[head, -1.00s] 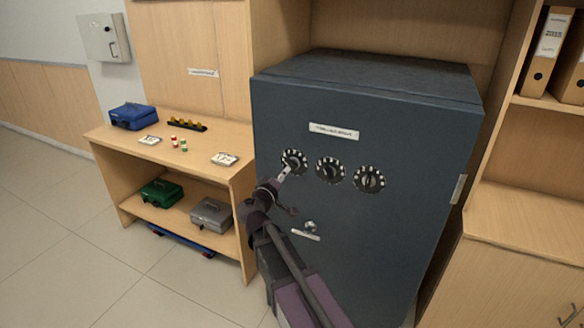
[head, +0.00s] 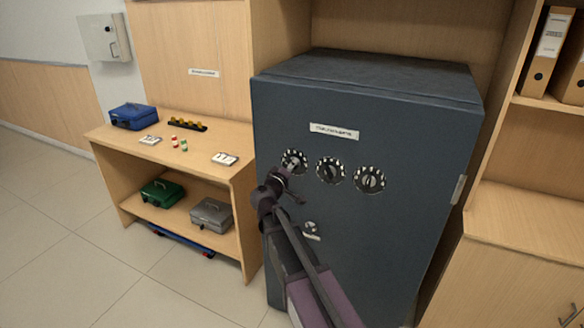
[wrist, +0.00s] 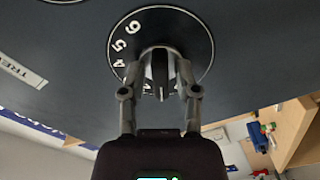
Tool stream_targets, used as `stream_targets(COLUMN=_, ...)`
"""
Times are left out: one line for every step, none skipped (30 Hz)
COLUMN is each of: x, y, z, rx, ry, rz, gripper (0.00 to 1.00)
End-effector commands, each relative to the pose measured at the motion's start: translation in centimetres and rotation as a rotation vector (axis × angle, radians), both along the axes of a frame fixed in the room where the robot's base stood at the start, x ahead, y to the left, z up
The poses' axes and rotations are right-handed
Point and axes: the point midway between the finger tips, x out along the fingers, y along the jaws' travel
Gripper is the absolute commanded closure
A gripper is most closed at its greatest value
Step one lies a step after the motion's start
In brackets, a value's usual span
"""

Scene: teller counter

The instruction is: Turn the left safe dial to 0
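The left safe dial (head: 298,156) is a round black dial with white marks on the safe's front. My gripper (head: 289,169) covers its lower left part in the head view. In the wrist view, the dial (wrist: 202,50) shows white numerals 6, 5 and 4 on the left of its face. My gripper (wrist: 159,62) has one finger on each side of the dial's central knob (wrist: 159,74) and appears closed on it. The knob points along my gripper's axis in that view. The 0 mark cannot be made out.
The dark blue safe (head: 350,115) has a middle dial (head: 331,171), a right dial (head: 370,180) and a handle (head: 311,229) below. A wooden shelf desk (head: 205,150) with cash boxes stands close on the left. Open floor (head: 100,270) lies front left.

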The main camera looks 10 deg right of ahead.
Motion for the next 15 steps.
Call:
stream_targets(x=0.0, y=0.0, z=0.0, rx=0.0, ry=0.0, rz=0.0, gripper=0.87)
stream_targets(x=-0.01, y=0.0, z=0.0, rx=0.0, ry=0.0, rz=0.0, gripper=0.96)
stream_targets(x=-0.01, y=-0.01, z=0.0, rx=0.0, ry=0.0, rz=0.0, gripper=1.0)
stream_targets(x=-0.01, y=-0.01, z=0.0, rx=0.0, ry=0.0, rz=0.0, gripper=1.0)
stream_targets(x=-0.01, y=-0.01, z=0.0, rx=0.0, ry=0.0, rz=0.0, gripper=1.0)
stream_targets(x=0.0, y=0.0, z=0.01, rx=0.0, ry=0.0, rz=0.0, gripper=1.0)
stream_targets(x=0.0, y=-0.02, z=0.01, rx=-0.001, ry=-0.001, rz=0.0, gripper=1.0)
stream_targets(x=-0.03, y=-0.25, z=0.01, rx=0.0, ry=0.0, rz=0.0, gripper=1.0)
stream_targets(x=-0.01, y=-0.15, z=0.02, rx=-0.001, ry=0.0, rz=0.0, gripper=1.0)
stream_targets(x=-0.02, y=-0.11, z=0.01, rx=-0.002, ry=0.0, rz=0.0, gripper=1.0)
stream_targets(x=-0.01, y=-0.09, z=0.01, rx=-0.003, ry=0.002, rz=-0.001, gripper=1.0)
stream_targets(x=-0.02, y=-0.06, z=0.02, rx=-0.006, ry=0.004, rz=-0.001, gripper=1.0)
stream_targets(x=-0.02, y=-0.05, z=0.01, rx=-0.009, ry=0.006, rz=-0.001, gripper=1.0)
stream_targets(x=-0.02, y=-0.04, z=0.02, rx=-0.012, ry=0.009, rz=-0.001, gripper=1.0)
stream_targets(x=-0.02, y=-0.03, z=0.02, rx=-0.02, ry=0.014, rz=-0.001, gripper=1.0)
